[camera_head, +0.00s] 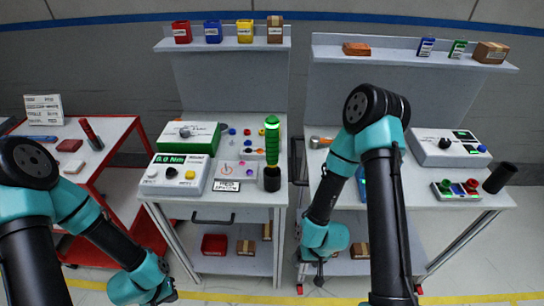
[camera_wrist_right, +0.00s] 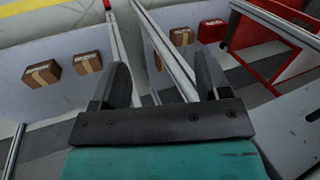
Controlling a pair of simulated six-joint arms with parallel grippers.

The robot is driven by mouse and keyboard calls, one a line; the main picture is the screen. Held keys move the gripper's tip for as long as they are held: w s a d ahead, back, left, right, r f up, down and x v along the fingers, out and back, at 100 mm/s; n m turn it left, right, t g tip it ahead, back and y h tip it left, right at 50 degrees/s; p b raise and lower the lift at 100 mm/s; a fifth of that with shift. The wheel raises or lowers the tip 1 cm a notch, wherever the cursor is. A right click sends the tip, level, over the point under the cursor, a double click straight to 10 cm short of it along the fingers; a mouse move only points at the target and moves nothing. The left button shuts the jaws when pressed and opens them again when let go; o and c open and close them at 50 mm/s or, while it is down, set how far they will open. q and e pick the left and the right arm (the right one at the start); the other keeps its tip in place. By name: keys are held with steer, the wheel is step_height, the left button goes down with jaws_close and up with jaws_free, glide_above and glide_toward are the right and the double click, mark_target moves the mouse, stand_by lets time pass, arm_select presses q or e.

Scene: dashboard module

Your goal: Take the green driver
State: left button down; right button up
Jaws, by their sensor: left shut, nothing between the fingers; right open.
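The green driver (camera_head: 271,138) stands upright in a black round holder (camera_head: 272,180) at the front right corner of the middle bench. Its lower end is hidden in the holder. My right gripper (camera_head: 319,278) hangs low between the middle and right benches, below the bench tops and apart from the driver. In the right wrist view its two fingers (camera_wrist_right: 164,78) are spread with nothing between them. My left gripper (camera_head: 172,295) is low at the bottom edge, in front of the middle bench, small in view, shut and empty.
The right bench (camera_head: 430,188) carries a control box (camera_head: 449,147) and a black cup (camera_head: 499,178). Brown boxes (camera_wrist_right: 88,63) sit on lower shelves. A red cart (camera_head: 115,140) stands left.

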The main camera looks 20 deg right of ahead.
stand_by(0.3)
steer(key=w+a+r+t, duration=0.1)
steer(key=w+r+t, duration=0.1)
steer(key=r, duration=0.4)
steer(key=w+a+r+n+t+h, duration=0.1)
steer(key=w+r+t, duration=0.1)
steer(key=w+r, duration=0.2)
steer(key=w+a+r+t+h, duration=0.1)
steer(key=w+a+r+t, duration=0.1)
steer(key=r, duration=0.7)
steer(key=shift+w+a+r+t, duration=0.1)
steer(key=shift+w+r+t, duration=0.15)
steer(key=shift+w, duration=0.3)
steer(key=shift+w+r+t, duration=0.1)
steer(key=shift+w+t, duration=0.25)
steer(key=shift+w, duration=0.15)
steer(key=t+h, duration=0.3)
steer(key=t, duration=0.3)
glide_toward(273, 152)
steer(key=r+v, duration=0.1)
steer(key=v, duration=0.5)
steer(key=shift+w+f, duration=0.15)
steer(key=shift+w, duration=0.2)
steer(key=shift+g, duration=0.3)
steer(key=x, duration=1.1)
steer(key=shift+w+f, duration=0.1)
steer(key=shift+w, duration=0.15)
steer(key=shift+w+f, duration=0.15)
steer(key=shift+w, duration=0.25)
